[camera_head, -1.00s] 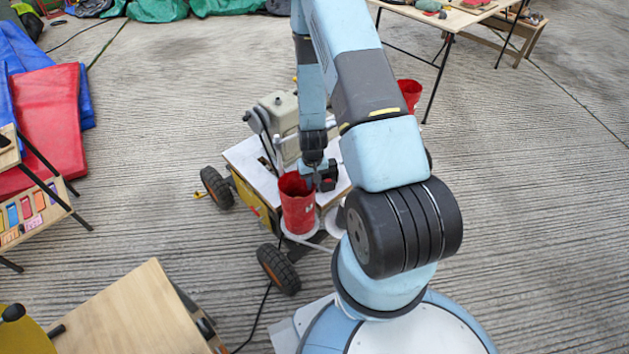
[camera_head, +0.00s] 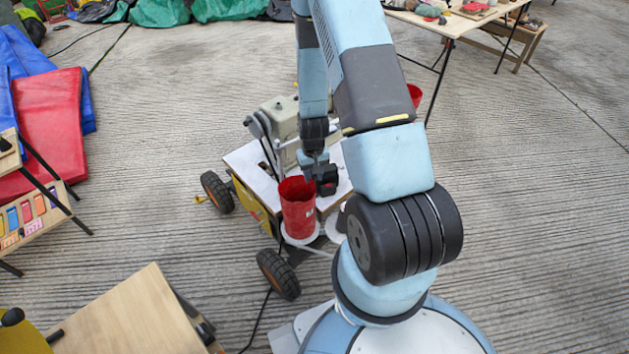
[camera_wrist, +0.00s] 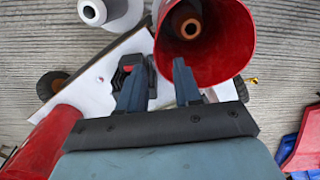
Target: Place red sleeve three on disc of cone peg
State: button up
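A red sleeve (camera_head: 298,212) stands upright on a white disc (camera_head: 303,238) at the near corner of the cart. In the wrist view the red sleeve (camera_wrist: 225,45) opens toward me, with a dark, orange-rimmed peg tip (camera_wrist: 187,22) inside it. My gripper (camera_head: 318,180) is beside the sleeve's upper right rim. In the wrist view my gripper (camera_wrist: 157,75) has its fingers apart, one overlapping the sleeve's near rim and one outside it. I cannot tell whether a finger touches the wall.
A second white disc and peg (camera_wrist: 93,12) is beside the sleeve. Another red sleeve (camera_wrist: 38,145) is at lower left in the wrist view. A beige machine (camera_head: 290,118) stands on the cart's white top. A wooden box (camera_head: 135,315) is at front left.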

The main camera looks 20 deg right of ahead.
jog(key=s+a+r+t, duration=0.1)
jog(key=a+r, duration=0.1)
jog(key=r, duration=1.4)
jog(key=s+a+r+t, duration=0.1)
jog(key=r+t, duration=0.1)
jog(key=r, duration=1.5)
jog(key=s+a+r+n+t, duration=0.1)
jog(key=s+a+r+t, duration=0.1)
jog(key=s+r, duration=1.6)
jog(key=shift+r+t, duration=0.3)
